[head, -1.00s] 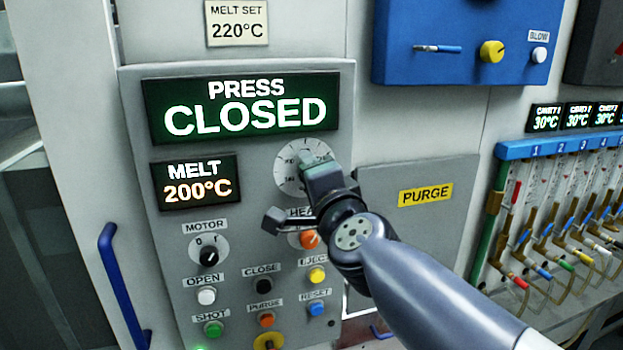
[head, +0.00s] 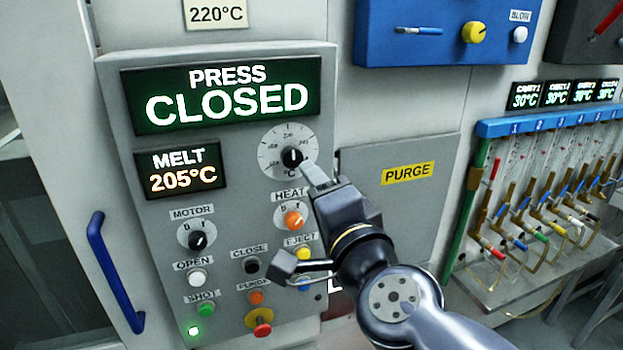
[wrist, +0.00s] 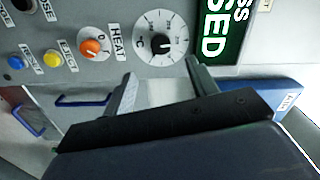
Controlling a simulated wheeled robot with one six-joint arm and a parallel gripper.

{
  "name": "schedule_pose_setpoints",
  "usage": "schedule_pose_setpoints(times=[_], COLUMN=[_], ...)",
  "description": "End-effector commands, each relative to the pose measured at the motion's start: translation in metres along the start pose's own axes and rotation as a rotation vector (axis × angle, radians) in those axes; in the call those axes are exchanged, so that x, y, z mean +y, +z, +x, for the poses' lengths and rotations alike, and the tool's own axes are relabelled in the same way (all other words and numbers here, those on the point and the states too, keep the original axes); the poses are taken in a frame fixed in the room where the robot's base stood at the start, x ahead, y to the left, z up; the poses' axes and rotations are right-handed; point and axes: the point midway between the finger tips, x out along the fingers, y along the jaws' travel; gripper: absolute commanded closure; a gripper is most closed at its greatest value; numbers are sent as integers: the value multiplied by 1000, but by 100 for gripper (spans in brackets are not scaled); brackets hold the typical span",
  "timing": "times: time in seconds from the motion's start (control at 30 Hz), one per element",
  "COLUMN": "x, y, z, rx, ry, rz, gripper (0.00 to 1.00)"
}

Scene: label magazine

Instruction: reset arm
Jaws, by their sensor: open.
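My gripper (head: 302,220) is in front of the lower right of the grey control panel (head: 120,105) in the head view. Its jaws are apart with nothing between them, as the wrist view (wrist: 158,85) also shows. The temperature dial (head: 288,152) with its black knob is just above and left of one finger, clear of it. The orange heat knob (head: 294,219) is beside the gripper. In the wrist view the dial (wrist: 160,42) and the heat knob (wrist: 93,47) lie beyond the jaws, untouched. The reset button (wrist: 16,62) is blue there; my arm hides most of it in the head view.
The display (head: 225,95) reads PRESS CLOSED; the melt display (head: 181,169) reads 205°C. A blue handle (head: 110,270) is at the left. A purge cover (head: 390,210), a blue box (head: 440,45) and a rack of valves (head: 550,215) are at the right.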

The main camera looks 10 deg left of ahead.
Motion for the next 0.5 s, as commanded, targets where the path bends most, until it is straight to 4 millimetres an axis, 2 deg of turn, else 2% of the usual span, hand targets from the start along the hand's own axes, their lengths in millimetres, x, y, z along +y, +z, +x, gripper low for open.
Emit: schedule_pose_setpoints(times=[0.5], x=[1], y=[0], z=[3], rx=[0], ry=[1], rz=[0], gripper=[44])
